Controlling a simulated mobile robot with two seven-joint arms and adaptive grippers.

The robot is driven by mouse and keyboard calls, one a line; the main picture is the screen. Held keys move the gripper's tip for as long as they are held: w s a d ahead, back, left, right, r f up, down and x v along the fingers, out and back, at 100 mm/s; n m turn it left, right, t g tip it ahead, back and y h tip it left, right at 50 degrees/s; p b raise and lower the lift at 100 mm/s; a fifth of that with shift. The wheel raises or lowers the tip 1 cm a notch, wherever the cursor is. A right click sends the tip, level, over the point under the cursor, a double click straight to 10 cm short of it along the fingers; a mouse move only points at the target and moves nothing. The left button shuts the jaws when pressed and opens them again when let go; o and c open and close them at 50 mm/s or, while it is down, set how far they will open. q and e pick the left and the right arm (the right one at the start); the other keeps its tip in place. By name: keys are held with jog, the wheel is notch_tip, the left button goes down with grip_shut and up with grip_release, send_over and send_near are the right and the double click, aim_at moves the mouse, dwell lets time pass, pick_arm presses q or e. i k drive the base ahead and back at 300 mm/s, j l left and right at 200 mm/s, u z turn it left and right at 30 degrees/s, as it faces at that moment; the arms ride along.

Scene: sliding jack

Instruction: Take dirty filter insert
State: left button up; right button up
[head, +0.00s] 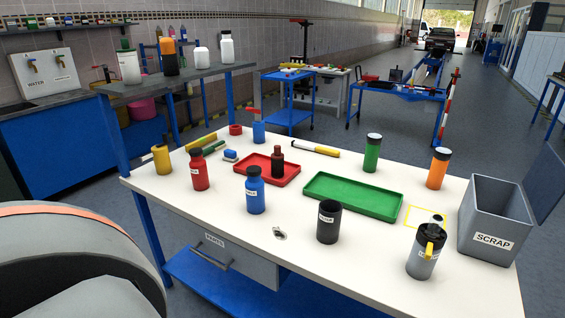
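No part that I can name for sure as the dirty filter insert shows in the head view. A grey canister with a black top and yellow handle (422,262) stands at the table's front right. An open dark cup with a white label (327,232) stands left of it. A small metal piece (279,234) lies left of the cup. A dark bottle (277,166) stands in the red tray (256,178). The green tray (352,204) looks empty. A grey bin labelled SCRAP (487,241) stands at the right edge, its inside mostly hidden. Neither gripper is in view.
Red (199,173), blue (255,195), yellow (161,160), green (373,158) and orange (438,174) bottles stand on the white table (350,270). A yellow outline (410,213) marks a spot near the bin. The table's front middle is mostly clear.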

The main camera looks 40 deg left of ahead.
aim_at(277, 157)
jog(key=j+z, duration=0.2)
jog(key=j, duration=0.3)
jog(key=k+j+z, duration=0.2)
jog(key=j, duration=0.25)
jog(key=k+j+z, duration=0.2)
jog(key=j, duration=0.3)
jog(key=k+j+z, duration=0.2)
jog(key=j, duration=0.25)
jog(key=k+j+z, duration=0.1)
jog(key=j+z, duration=0.15)
jog(key=j, duration=0.2)
jog(key=k+j+z, duration=0.2)
jog(key=j, duration=0.2)
